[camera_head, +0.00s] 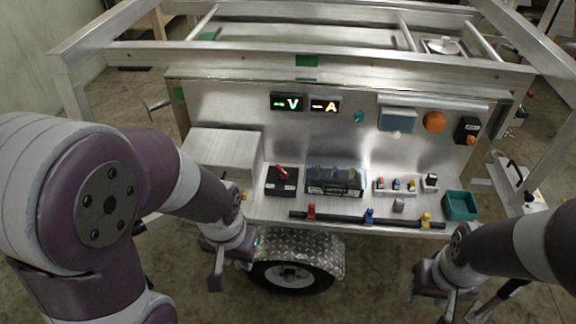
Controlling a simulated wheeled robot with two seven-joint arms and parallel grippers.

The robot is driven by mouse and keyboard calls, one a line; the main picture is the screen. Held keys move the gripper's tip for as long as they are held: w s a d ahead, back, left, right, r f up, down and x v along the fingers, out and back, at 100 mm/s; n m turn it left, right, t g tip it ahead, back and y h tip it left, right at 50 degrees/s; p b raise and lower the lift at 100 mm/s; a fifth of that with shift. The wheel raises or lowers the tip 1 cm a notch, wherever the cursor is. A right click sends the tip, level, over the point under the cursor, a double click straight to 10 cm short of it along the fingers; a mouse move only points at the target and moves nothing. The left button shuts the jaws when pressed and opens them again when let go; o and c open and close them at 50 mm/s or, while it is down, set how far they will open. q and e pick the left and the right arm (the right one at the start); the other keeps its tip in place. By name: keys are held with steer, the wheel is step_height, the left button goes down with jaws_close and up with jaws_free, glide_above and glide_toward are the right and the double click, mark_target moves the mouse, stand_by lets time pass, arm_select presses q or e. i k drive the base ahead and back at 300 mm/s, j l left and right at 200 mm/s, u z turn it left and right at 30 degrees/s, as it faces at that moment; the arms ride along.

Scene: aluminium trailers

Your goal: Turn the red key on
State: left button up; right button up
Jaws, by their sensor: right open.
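The red key (281,171) is a red handle on top of a black box (282,186), which sits on the trailer's metal shelf, left of centre. The handle lies at a slant, its upper end toward the left. My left gripper (232,268) hangs low in front of the shelf's edge, below and left of the key and apart from it. Its fingers point down, and I cannot tell whether they are parted. My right gripper (437,290) is open, in front of the shelf at the lower right, far from the key.
A clear-covered block (335,177) stands right of the key box, and a metal housing (222,155) stands left. A black bar (367,219) with coloured clips runs along the shelf's front. A green bin (460,206) is at the right. Lit V and A displays (307,103) sit above.

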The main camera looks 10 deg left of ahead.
mark_target(283, 174)
steer(key=i+j+z, duration=0.25)
steer(key=i, duration=0.7)
steer(key=l, duration=0.1)
